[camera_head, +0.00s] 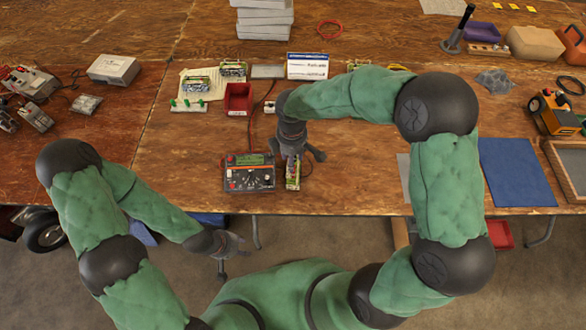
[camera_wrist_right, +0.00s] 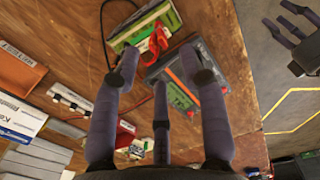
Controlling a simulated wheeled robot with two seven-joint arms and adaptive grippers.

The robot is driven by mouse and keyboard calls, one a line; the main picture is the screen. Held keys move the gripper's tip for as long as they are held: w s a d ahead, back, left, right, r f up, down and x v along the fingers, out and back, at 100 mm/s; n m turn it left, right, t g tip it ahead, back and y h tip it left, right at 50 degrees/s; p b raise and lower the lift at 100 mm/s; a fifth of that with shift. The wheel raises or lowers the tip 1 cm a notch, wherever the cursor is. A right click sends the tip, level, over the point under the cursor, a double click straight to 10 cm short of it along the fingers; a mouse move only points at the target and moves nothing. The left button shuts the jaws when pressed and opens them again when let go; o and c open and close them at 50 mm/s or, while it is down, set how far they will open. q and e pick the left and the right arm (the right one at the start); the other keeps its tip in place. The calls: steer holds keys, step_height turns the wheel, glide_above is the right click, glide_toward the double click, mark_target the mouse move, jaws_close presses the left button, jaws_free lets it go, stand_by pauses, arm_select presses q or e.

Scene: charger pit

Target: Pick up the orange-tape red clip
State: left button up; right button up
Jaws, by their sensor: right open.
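A red clip (camera_wrist_right: 153,45) shows in the right wrist view, on or against a green-and-white block (camera_wrist_right: 147,24); I cannot make out orange tape on it. In the head view the block (camera_head: 293,174) stands at the table's front edge, right of a dark charger (camera_head: 249,174). The charger also shows in the right wrist view (camera_wrist_right: 213,103). My right gripper (camera_head: 297,155) is open and empty above the block and charger, its fingers (camera_wrist_right: 160,85) spread. My left gripper (camera_head: 224,262) hangs open and empty in front of the table; it also shows in the right wrist view (camera_wrist_right: 288,30).
Behind the charger are a red bin (camera_head: 238,98), a blue-and-white box (camera_head: 307,66) and small green boards (camera_head: 188,105). A red cable runs back from the charger. A blue mat (camera_head: 517,172) lies at the right.

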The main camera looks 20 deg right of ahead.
steer(key=shift+f, duration=0.8)
steer(key=f+b, duration=0.2)
steer(key=f, duration=0.3)
steer(key=shift+d, duration=0.2)
jaws_close()
